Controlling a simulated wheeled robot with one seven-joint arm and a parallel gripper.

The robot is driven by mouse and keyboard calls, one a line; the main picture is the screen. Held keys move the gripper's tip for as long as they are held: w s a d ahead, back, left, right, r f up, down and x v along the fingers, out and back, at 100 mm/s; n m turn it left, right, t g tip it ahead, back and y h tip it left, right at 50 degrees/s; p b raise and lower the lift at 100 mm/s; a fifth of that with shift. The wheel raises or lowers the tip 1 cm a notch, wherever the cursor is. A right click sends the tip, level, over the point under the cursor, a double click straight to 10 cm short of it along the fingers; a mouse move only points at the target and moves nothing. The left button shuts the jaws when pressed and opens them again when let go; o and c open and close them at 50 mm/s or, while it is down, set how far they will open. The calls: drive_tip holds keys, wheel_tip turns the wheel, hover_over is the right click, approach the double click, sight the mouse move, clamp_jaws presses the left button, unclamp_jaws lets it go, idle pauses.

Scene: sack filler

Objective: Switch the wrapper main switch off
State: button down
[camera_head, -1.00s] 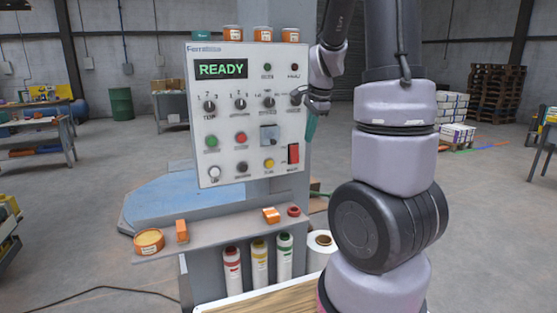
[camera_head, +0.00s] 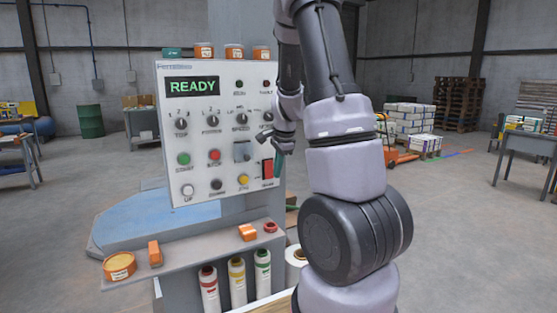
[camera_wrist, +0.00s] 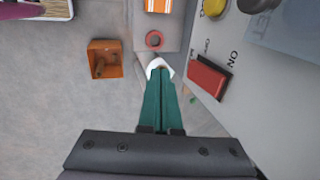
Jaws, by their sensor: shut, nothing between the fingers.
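The wrapper's control panel (camera_head: 218,130) shows a lit READY display (camera_head: 193,86). The main switch (camera_head: 268,169) is a red rocker in a dark frame at the panel's lower right. It also shows in the wrist view (camera_wrist: 208,77), with OFF and ON lettering beside it. Which way the rocker is tipped is hard to tell. My gripper (camera_head: 279,163) is just right of the switch, near its height.
A shelf (camera_head: 200,252) below the panel holds an orange tub (camera_head: 119,266), orange blocks and a red ring (camera_wrist: 155,40). Yellow (camera_wrist: 214,7) and dark knobs sit near the switch.

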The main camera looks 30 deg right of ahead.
sight(268, 179)
drive_tip(key=shift+w+f, duration=0.5)
drive_tip(key=shift+w, duration=0.3)
drive_tip(key=shift+w+f, duration=0.55)
drive_tip(key=shift+w, duration=0.2)
drive_tip(key=shift+w+f, duration=0.5)
drive_tip(key=shift+w, duration=0.3)
drive_tip(key=shift+w+a+f, duration=0.1)
drive_tip(key=shift+w+f, duration=0.2)
drive_tip(key=shift+w, duration=0.1)
drive_tip(key=shift+r, duration=0.1)
drive_tip(key=shift+r, duration=0.7)
